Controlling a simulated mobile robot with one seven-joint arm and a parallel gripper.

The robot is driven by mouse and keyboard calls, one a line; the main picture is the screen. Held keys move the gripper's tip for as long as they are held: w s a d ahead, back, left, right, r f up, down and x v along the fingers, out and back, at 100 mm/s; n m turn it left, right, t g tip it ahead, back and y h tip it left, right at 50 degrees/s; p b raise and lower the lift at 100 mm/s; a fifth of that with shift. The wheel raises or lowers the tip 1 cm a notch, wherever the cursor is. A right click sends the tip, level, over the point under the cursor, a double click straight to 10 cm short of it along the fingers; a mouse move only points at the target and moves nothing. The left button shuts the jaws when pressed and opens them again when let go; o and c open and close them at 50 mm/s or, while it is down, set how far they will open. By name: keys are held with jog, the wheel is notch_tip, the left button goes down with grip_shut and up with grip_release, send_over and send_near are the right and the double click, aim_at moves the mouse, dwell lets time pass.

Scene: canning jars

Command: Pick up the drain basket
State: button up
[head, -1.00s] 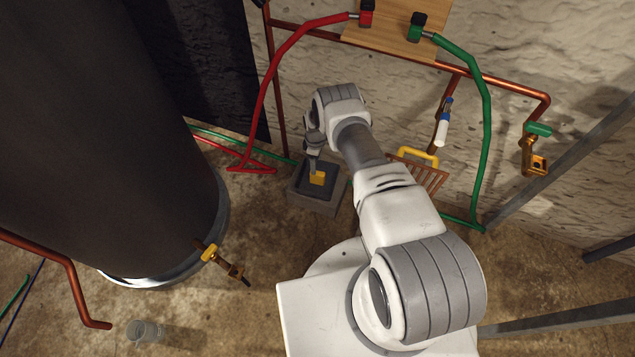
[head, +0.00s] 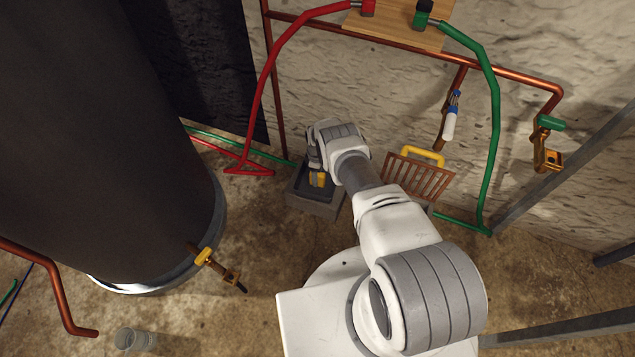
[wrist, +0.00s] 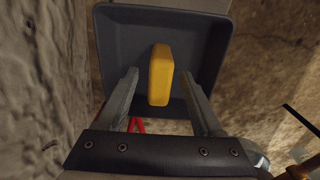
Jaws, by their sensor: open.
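The drain basket (wrist: 213,60) is a dark grey square tray with sloping walls and an upright yellow handle (wrist: 160,85) in its middle. In the head view the basket (head: 308,192) sits in a grey square block on the floor, partly hidden by my arm. My gripper (wrist: 162,74) is open over the basket, with one finger on each side of the yellow handle and a visible gap on both sides. In the head view my gripper (head: 315,167) is low at the basket. I cannot tell how deep the fingertips reach along the handle.
The grey block (head: 318,207) stands near the wall. A copper-coloured grate (head: 418,178) with a yellow handle leans right of it. A large dark tank (head: 110,130) with a brass valve (head: 215,264) is at left. Red (head: 261,100) and green (head: 493,120) pipes run nearby.

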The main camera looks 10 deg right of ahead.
grip_shut()
jog(key=shift+r, duration=0.1)
dwell(0.4)
jog(key=shift+r+p, duration=0.4)
jog(key=shift+r, duration=0.1)
notch_tip(320, 180, up, 4)
jog(key=p, duration=0.2)
jog(key=shift+p, duration=0.3)
jog(key=s+d+r+p, duration=0.5)
jog(key=s+d, duration=0.2)
jog(key=d, duration=0.2)
jog(key=shift+d+r+p, duration=0.15)
jog(key=shift+r+p, duration=0.2)
jog(key=shift+r, duration=0.05)
jog(key=shift+s, duration=0.15)
